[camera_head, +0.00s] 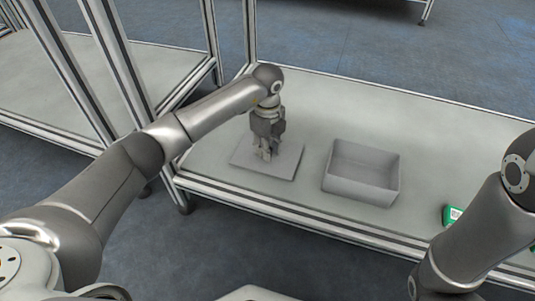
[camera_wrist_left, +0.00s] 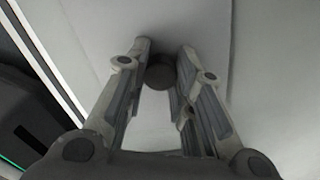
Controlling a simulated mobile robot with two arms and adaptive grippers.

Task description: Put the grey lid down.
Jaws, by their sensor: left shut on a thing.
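The grey lid (camera_head: 287,166) is a flat square plate at the left part of the table, beside the open box. It looks level, on or just above the table top; I cannot tell which. My left gripper (camera_head: 267,155) points straight down over its middle. In the left wrist view the fingers of my left gripper (camera_wrist_left: 161,62) are shut on a round dark knob (camera_wrist_left: 160,76) on the lid (camera_wrist_left: 203,22). My right arm shows at the right edge of the head view, but its gripper is out of the picture.
An open grey box (camera_head: 362,187), empty inside, stands right of the lid with a gap between. A green and white object (camera_head: 452,215) is partly behind my right arm. The table (camera_head: 430,125) is clear behind the box. Metal frame posts (camera_head: 118,68) stand at the left.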

